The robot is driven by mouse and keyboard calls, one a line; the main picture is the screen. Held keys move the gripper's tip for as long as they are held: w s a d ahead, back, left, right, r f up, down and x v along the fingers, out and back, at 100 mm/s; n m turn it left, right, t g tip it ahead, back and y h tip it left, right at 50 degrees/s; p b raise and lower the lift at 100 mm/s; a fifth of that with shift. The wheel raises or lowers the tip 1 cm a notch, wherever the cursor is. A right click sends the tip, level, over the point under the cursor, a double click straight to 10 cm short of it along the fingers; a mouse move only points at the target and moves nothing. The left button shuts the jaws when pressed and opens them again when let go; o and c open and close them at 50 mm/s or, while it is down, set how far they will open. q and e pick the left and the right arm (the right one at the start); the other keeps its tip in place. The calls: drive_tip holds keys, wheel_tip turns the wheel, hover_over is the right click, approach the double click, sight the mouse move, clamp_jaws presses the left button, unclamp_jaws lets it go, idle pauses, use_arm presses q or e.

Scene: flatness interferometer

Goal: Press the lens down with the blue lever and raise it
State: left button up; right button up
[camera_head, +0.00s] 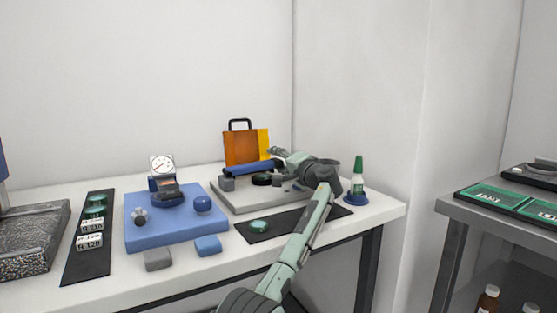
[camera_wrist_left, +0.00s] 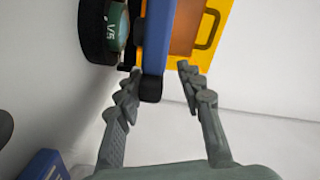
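The blue lever (camera_head: 250,169) lies across the light grey base (camera_head: 232,202) in front of the orange panel. In the left wrist view the lever (camera_wrist_left: 156,40) ends in a dark tip (camera_wrist_left: 151,91). A green lens marked V5 (camera_wrist_left: 117,25) sits against a black ring (camera_wrist_left: 94,30) beside the lever. In the head view a black round part (camera_head: 262,180) shows below the lever; I cannot make out the lens there. My left gripper (camera_head: 274,155) is at the lever's right end. Its open fingers (camera_wrist_left: 160,72) straddle the lever's end; contact is unclear. My right gripper is out of view.
The orange and yellow panel (camera_head: 241,148) with a black handle stands behind the lever. A green disc (camera_head: 260,227) lies on a dark mat in front.

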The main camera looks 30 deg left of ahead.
use_arm(q)
drive_tip(key=shift+r, duration=0.15)
drive_tip(key=shift+d, duration=0.2)
drive_tip(key=v, duration=1.1)
drive_tip(key=shift+s+d, duration=0.25)
drive_tip(key=shift+s, duration=0.05)
